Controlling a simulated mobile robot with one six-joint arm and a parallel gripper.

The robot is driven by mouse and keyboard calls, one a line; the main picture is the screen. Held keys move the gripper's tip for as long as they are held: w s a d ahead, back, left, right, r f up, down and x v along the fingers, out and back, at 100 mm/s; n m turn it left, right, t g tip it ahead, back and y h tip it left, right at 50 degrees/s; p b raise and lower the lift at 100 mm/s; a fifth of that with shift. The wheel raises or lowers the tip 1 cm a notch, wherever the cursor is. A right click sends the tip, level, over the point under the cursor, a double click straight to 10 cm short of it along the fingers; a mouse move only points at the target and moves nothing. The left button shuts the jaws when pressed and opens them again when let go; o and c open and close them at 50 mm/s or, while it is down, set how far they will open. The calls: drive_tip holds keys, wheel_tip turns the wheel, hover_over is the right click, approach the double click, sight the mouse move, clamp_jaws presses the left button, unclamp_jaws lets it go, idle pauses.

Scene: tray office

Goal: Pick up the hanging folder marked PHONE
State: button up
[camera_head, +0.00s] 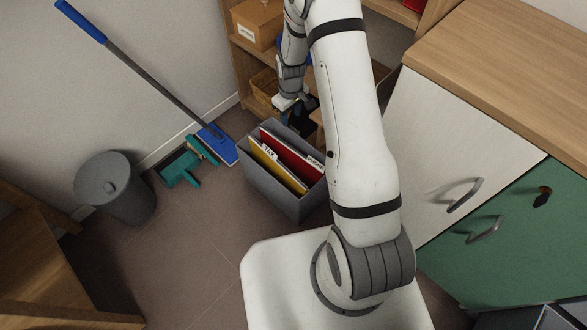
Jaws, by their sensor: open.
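A grey file box (268,192) stands on the floor left of my arm. It holds a yellow hanging folder (277,172) at the front, with a white tab that seems to read TAX. A red hanging folder (290,152) stands behind it. The red folder has a white tab (315,161) near my arm, too small to read for sure. No PHONE marking can be made out clearly. My gripper (301,118) is open behind the box, near the shelf, above and apart from the folders. Its fingers are dark and partly hard to see.
A wooden shelf (237,62) with a cardboard box (256,22) stands behind. A blue mop (217,146), green dustpan (178,170) and grey bin (113,188) are at left. A cabinet (497,187) stands close at right.

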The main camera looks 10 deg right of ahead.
sight(291, 147)
drive_tip(key=shift+n, duration=0.6)
wheel_tip(291, 147, down, 17)
drive_tip(key=b, duration=0.3)
drive_tip(key=shift+w+b, duration=0.1)
drive_tip(key=shift+b, duration=0.25)
wheel_tip(291, 147, down, 5)
drive_tip(key=shift+f+b, duration=0.1)
drive_tip(key=shift+b, duration=1.1)
clamp_jaws()
